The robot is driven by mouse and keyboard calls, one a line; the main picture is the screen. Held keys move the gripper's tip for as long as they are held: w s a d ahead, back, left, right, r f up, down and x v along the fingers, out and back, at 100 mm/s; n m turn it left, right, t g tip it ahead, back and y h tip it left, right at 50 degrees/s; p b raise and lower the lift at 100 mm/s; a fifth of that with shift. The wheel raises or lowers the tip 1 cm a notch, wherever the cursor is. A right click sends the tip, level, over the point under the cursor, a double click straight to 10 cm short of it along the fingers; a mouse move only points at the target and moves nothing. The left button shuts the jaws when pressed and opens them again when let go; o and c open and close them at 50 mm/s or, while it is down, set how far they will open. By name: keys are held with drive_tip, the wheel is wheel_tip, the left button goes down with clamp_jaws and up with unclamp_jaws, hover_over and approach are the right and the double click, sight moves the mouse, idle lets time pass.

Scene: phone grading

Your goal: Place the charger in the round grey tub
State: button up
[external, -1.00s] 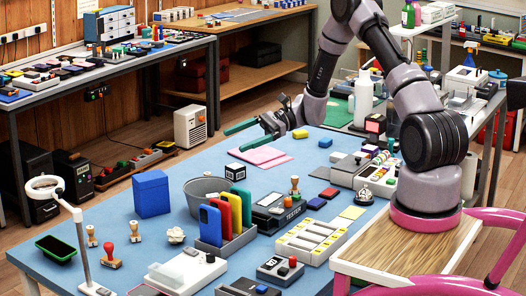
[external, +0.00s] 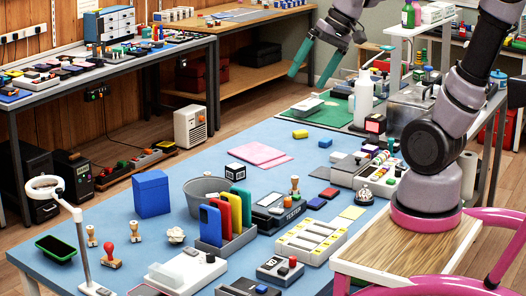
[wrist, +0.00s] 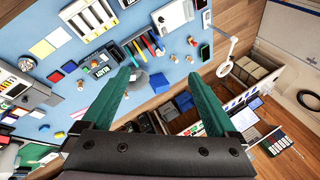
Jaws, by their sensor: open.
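The round grey tub (external: 195,186) stands on the blue table between a blue cube and a rack of phones. It also shows in the wrist view (wrist: 141,80), partly hidden by a finger. I cannot make out its inside clearly. A small white bundled object (external: 176,235) lies on the table in front of the tub; it may be the charger, but I cannot tell for sure. My gripper (external: 306,82) is open and empty, with green fingers spread. It is high above the far end of the table, well away from the tub and the white object.
The blue cube (external: 152,194) stands left of the tub. The phone rack (external: 232,245) is close at its right. Wooden stamps (external: 109,256) and a ring lamp (external: 80,240) are at front left. A white bottle (external: 363,98) stands near my arm. Pink sheets (external: 258,154) lie behind the tub.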

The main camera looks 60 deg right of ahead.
drive_tip(key=s, duration=0.1)
drive_tip(key=s+r+n+t+h, duration=0.1)
drive_tip(key=s, duration=0.1)
drive_tip(key=s+d+r+t, duration=0.1)
drive_tip(key=shift+s+n, duration=0.4)
drive_tip(key=shift+o, duration=0.6)
